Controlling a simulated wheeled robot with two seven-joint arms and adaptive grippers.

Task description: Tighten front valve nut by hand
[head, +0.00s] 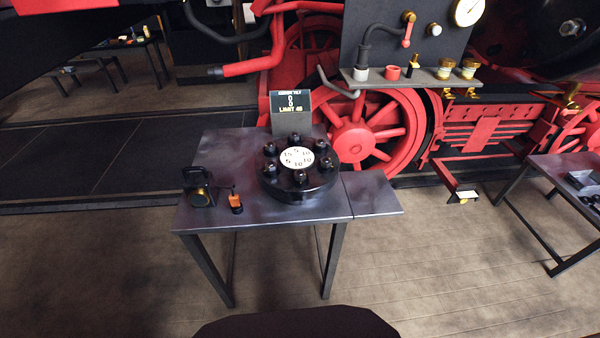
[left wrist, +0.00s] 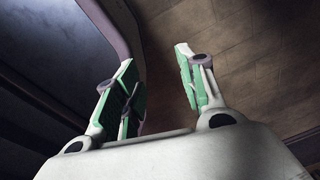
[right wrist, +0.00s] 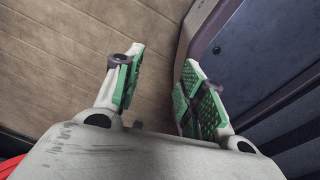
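A round black valve cover (head: 322,190) sits on the dark metal table (head: 235,150). Several dark nuts stand in a ring on it, around a white numbered disc (head: 297,158). The front nut (head: 299,177) is on the near side of the ring. Neither gripper shows in the head view. In the left wrist view my left gripper (left wrist: 158,75) is open and empty, fingers apart. In the right wrist view my right gripper (right wrist: 160,72) is open and empty. No valve nut shows in either wrist view.
A display box (head: 290,105) reading "LIMIT 45" stands behind the cover. A black device (head: 199,190) and an orange-and-black item (head: 235,201) sit at the table's left. A side shelf (head: 373,195) is bare. A red locomotive wheel (head: 375,125) stands behind. Another table (head: 565,180) is at right.

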